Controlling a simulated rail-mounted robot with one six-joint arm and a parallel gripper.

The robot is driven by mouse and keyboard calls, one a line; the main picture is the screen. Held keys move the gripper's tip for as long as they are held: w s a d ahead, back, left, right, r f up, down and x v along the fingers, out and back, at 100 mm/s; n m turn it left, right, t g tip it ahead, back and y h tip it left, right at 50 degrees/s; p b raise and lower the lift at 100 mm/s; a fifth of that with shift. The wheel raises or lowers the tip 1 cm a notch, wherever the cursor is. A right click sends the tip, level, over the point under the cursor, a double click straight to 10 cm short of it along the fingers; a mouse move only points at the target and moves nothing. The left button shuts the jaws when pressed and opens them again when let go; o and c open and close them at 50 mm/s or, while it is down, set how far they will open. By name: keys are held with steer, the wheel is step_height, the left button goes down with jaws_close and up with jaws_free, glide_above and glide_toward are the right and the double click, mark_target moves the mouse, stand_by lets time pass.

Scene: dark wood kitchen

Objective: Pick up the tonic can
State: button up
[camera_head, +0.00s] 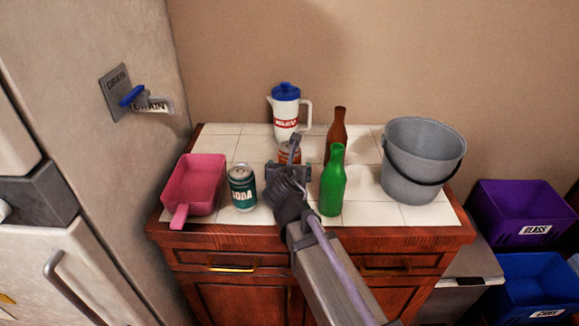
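An orange-red can (290,152) stands on the white tiled counter top (382,214), in front of the white jug. Its lower part is hidden behind my gripper (288,173), and I cannot read its label, so I cannot tell if it is the tonic can. My gripper is in front of this can, at the middle of the counter; its fingertips are not clear, and I cannot tell if it touches the can. A teal can (242,187) marked "SODA" stands upright to the left of my gripper.
A green bottle (333,182) stands close to the right of my gripper, with a brown bottle (336,135) behind it. The white jug (286,111) is at the back. A pink dustpan (194,185) lies left, a grey bucket (421,160) stands right. Purple (524,212) and blue (540,287) bins are far right.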

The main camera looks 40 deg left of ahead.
mark_target(289, 147)
steer(key=shift+r, duration=0.1)
steer(key=c, duration=1)
steer(key=shift+r, duration=0.1)
step_height(289, 147, up, 10)
steer(key=p, duration=1)
